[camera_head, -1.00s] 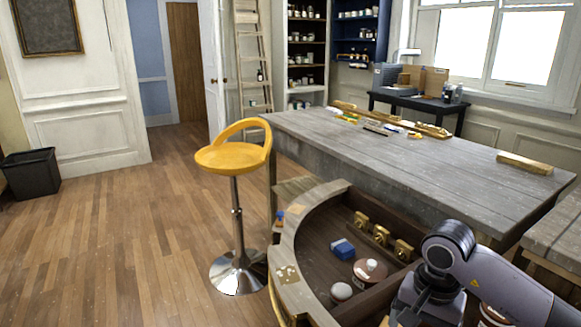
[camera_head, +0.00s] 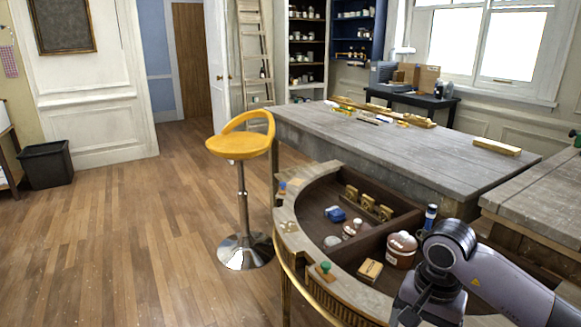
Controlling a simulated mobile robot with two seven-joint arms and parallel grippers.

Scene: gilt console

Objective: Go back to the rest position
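The gilt console (camera_head: 293,236) is a curved, open-topped piece with wooden compartments, standing at the lower middle right of the head view. One of my arms comes in from the lower right over its right end; its gripper is out of the picture or hidden. My other arm is not in view. In the console's compartments are a blue object (camera_head: 335,214), a small white-topped item (camera_head: 353,228), a brown and white jar (camera_head: 401,248) and brass pieces (camera_head: 367,203). A small box (camera_head: 369,271) and a green-knobbed item (camera_head: 325,270) are near its front.
A yellow bar stool (camera_head: 240,146) stands left of the console. A long grey workbench (camera_head: 400,150) with tools is behind it, and a second bench (camera_head: 540,205) is at the right. A black bin (camera_head: 46,165) is far left. The wooden floor at left is clear.

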